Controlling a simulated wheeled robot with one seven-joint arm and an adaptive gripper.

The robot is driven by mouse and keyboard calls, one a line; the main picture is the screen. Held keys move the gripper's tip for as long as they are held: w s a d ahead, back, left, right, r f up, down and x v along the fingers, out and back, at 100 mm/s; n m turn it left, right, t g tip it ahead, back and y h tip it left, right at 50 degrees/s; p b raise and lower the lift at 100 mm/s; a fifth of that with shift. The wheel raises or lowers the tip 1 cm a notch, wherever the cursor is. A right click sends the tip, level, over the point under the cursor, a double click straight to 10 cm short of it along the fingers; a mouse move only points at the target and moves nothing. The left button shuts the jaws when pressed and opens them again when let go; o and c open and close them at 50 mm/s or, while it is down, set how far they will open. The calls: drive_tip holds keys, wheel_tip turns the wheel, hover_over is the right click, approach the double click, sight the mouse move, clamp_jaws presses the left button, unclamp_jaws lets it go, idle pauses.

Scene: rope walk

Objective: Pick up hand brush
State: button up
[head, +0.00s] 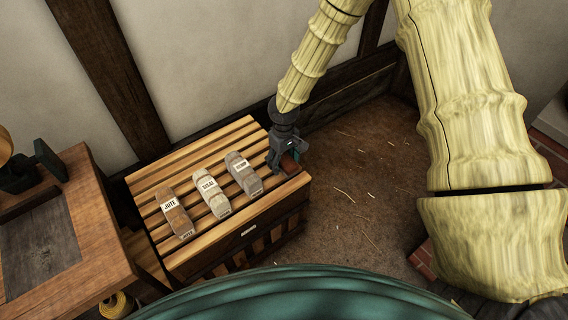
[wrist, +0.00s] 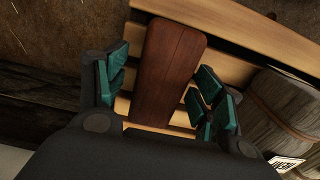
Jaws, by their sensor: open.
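The hand brush (wrist: 170,75) shows in the wrist view as a dark red-brown wooden block lying on the slats, between my gripper's fingers. In the head view a small part of the brush (head: 289,165) shows at the right end of the slatted crate top, beside the fingers. My gripper (head: 286,158) points down over that end. In the wrist view my gripper (wrist: 165,95) is open, with teal pads on both sides of the brush and visible gaps. The brush's near end is hidden by the gripper body, and no bristles show.
The slatted wooden crate (head: 237,135) carries three labelled fibre bundles: one brown (head: 176,214), one pale (head: 213,196) and one grey (head: 243,174), the last closest to my gripper. A wooden bench (head: 105,240) stands at left. The floor (head: 365,190) right of the crate is clear except for straw.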

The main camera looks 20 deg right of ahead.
sight(284, 157)
drive_tip(key=shift+f, duration=0.1)
drive_tip(key=c, duration=1.3)
drive_tip(key=shift+r, duration=0.25)
wheel_tip(284, 157, up, 4)
drive_tip(key=shift+w+f+p, duration=0.1)
drive_tip(key=shift+f+p, duration=0.05)
drive_tip(key=shift+p, duration=0.55)
drive_tip(key=s+a, duration=0.1)
drive_tip(key=s, duration=0.4)
drive_tip(key=s+a, duration=0.2)
drive_tip(key=s, duration=0.3)
drive_tip(key=s+a, duration=0.1)
drive_tip(key=s, duration=0.4)
drive_tip(key=shift+s+a+r+p, duration=0.25)
drive_tip(key=shift+a+r+p, duration=0.15)
